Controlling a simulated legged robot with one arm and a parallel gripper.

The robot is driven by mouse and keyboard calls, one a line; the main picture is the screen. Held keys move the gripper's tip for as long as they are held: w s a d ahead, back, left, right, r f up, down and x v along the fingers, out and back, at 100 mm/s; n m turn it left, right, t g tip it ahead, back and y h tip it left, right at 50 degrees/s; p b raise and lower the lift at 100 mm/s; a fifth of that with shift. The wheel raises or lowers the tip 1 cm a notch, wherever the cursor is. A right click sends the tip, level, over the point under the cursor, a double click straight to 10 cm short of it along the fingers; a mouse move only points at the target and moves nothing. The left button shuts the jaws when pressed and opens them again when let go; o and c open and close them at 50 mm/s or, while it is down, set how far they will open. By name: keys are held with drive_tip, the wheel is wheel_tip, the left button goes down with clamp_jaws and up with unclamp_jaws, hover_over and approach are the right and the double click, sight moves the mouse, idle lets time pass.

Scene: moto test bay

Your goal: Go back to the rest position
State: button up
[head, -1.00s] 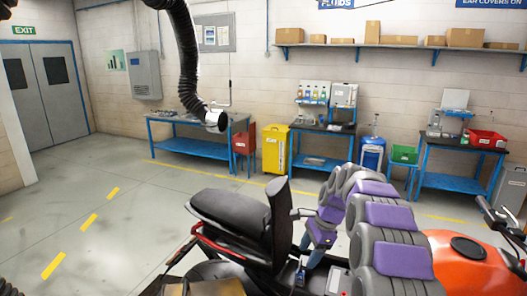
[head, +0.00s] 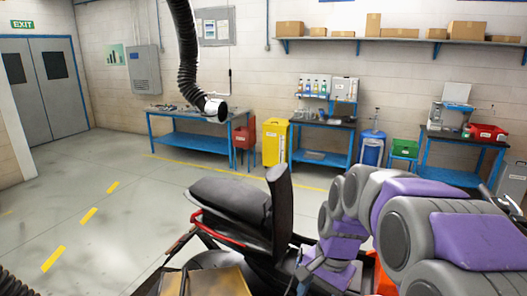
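My gripper (head: 306,276) is at the low end of the arm, near the middle of the motorcycle and close to the bottom edge. Its fingers are small and partly hidden, so I cannot tell whether they are open or shut, or whether they touch anything. The motorcycle has a black seat (head: 232,203) with an upright black backrest (head: 280,212). Most of its orange tank (head: 382,281) is hidden behind my arm.
A brown box (head: 222,283) is at the bottom edge by the seat. A black hose (head: 186,60) hangs at the upper middle. Blue benches (head: 190,141), a yellow cabinet (head: 275,142) and a blue drum (head: 371,148) line the wall.

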drive_tip(key=s+d+f+n+b, duration=0.1)
drive_tip(key=s+f+n, duration=0.1)
drive_tip(key=s, duration=0.6)
drive_tip(key=s+f+n+h+b, duration=0.1)
drive_tip(key=s+f+n, duration=0.2)
drive_tip(key=s, duration=0.6)
drive_tip(key=s+d+f+n+g+h+b, duration=0.1)
drive_tip(key=s+f+n, duration=0.1)
drive_tip(key=s, duration=0.6)
drive_tip(key=shift+s+d+f+n+b, duration=0.15)
drive_tip(key=shift+d+f+n+b, duration=0.25)
drive_tip(key=shift+f, duration=0.35)
